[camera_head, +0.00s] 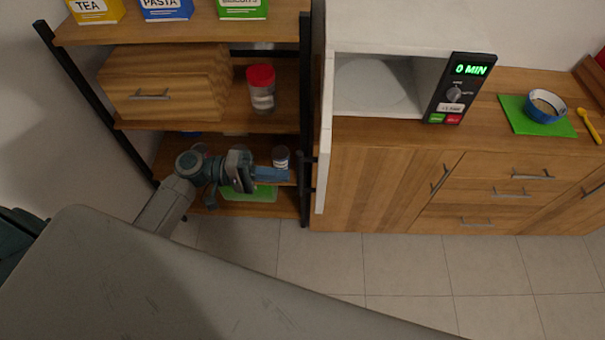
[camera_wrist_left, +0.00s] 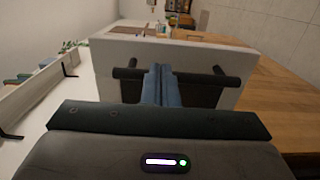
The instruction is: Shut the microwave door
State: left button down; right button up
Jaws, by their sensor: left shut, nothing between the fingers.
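The microwave (camera_head: 405,38) sits on the wooden counter, and its inside is open to view. Its white door (camera_head: 327,130) stands open at the left side of the microwave, seen nearly edge-on, with a dark handle (camera_head: 303,172) on its left face. My left gripper (camera_head: 288,174) is shut and empty, just left of the handle. In the left wrist view its blue fingers (camera_wrist_left: 161,80) point at the white door panel (camera_wrist_left: 102,72), with dark handle parts (camera_wrist_left: 128,73) on both sides. I cannot tell whether they touch. My right gripper is not in view.
A wooden shelf rack (camera_head: 190,120) stands left of the door, holding a red-lidded jar (camera_head: 261,90) and a small jar (camera_head: 281,157) close to my left gripper. A blue bowl (camera_head: 544,107) rests on a green board on the counter. Tiled floor (camera_head: 400,265) lies clear in front.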

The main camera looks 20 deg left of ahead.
aim_at(302, 177)
pick_arm(q)
jog(key=p+x, duration=0.1)
jog(key=x, duration=0.4)
jog(key=shift+w+d, duration=0.15)
jog(key=shift+d, duration=0.15)
